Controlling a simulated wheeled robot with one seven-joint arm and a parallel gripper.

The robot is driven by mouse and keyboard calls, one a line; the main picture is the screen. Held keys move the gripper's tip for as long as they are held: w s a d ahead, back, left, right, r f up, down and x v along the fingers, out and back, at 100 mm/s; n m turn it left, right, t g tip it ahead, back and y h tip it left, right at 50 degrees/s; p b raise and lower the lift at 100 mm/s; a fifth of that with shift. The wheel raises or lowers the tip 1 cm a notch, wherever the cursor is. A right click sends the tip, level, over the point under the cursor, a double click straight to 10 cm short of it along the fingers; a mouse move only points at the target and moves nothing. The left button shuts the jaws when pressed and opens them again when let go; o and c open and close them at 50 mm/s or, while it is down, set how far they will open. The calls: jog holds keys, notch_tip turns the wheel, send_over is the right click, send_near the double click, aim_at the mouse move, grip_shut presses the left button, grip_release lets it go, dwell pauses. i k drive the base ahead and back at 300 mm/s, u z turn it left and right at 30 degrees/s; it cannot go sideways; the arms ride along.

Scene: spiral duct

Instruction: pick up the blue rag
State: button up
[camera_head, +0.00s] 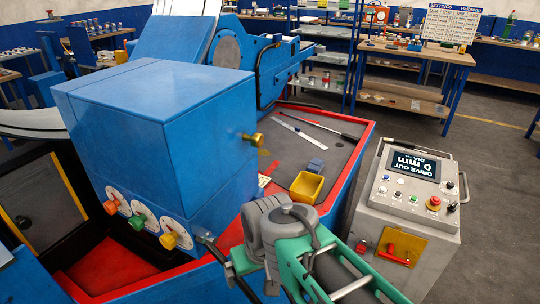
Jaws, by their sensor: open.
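A small grey-blue item (316,166), which looks like the blue rag, lies on the grey machine top just behind a yellow bin (306,187). It is too small to make out its folds. My arm, with grey joint housings and green links, reaches in from the bottom edge, in front of the yellow bin. The fingers of my gripper cannot be made out in this view. The rag looks free, with nothing holding it.
A large blue machine housing (150,130) with coloured knobs stands left of the bin. A red rim (352,165) edges the machine top. A steel ruler (300,131) and a thin rod lie behind the rag. A grey control console (410,190) stands right, with floor beyond it.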

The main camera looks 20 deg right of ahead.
aim_at(316, 164)
jog(key=u, duration=3.4)
jog(key=k, duration=1.3)
jog(key=z, duration=1.85)
jog(key=i, duration=0.5)
